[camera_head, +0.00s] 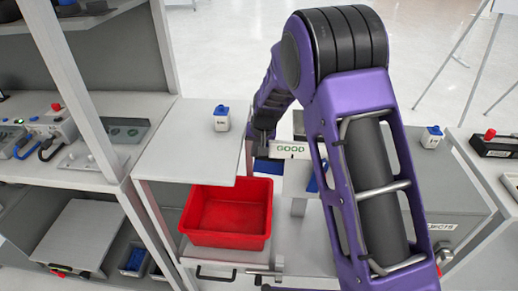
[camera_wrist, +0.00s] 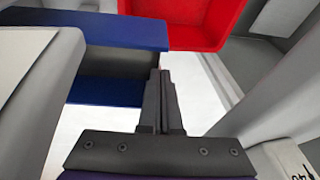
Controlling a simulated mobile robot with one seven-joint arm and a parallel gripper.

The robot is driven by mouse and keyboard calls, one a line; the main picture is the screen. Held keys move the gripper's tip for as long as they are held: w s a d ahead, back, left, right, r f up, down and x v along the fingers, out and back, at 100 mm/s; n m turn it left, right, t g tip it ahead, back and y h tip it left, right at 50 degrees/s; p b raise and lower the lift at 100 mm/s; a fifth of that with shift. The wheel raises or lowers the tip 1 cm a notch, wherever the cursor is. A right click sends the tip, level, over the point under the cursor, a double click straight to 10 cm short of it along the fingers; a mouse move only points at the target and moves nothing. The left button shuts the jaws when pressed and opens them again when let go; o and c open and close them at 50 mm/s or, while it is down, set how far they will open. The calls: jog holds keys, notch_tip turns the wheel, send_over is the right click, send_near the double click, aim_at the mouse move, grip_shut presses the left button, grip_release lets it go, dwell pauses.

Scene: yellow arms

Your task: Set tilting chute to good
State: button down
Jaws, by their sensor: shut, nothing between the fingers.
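A white sign reading GOOD (camera_head: 291,149) shows in the head view, just right of my gripper (camera_head: 262,145). A blue part (camera_head: 268,166) lies just below the sign, partly hidden by my arm. A blue-edged piece also shows in the wrist view (camera_wrist: 110,30), left of my gripper (camera_wrist: 162,75). The gripper is shut and empty, its fingers together beside the lower blue strip; I cannot tell whether they touch it. Which part is the tilting chute, and its tilt, I cannot tell; my arm hides much of this area.
A red bin (camera_head: 228,212) stands on a grey shelf below and left of the gripper. A light grey tabletop (camera_head: 190,140) carries a blue-topped button box (camera_head: 221,118). Shelving with equipment stands at left. Another button box (camera_head: 431,136) is at right.

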jog(key=r+p, duration=0.2)
jog(key=r, duration=0.1)
jog(key=r+p, duration=0.1)
jog(key=shift+d+r, duration=0.3)
jog(key=shift+r, duration=0.05)
notch_tip(320, 180, up, 9)
jog(key=s+a, duration=0.2)
jog(key=s, duration=0.1)
jog(key=shift+f, duration=0.15)
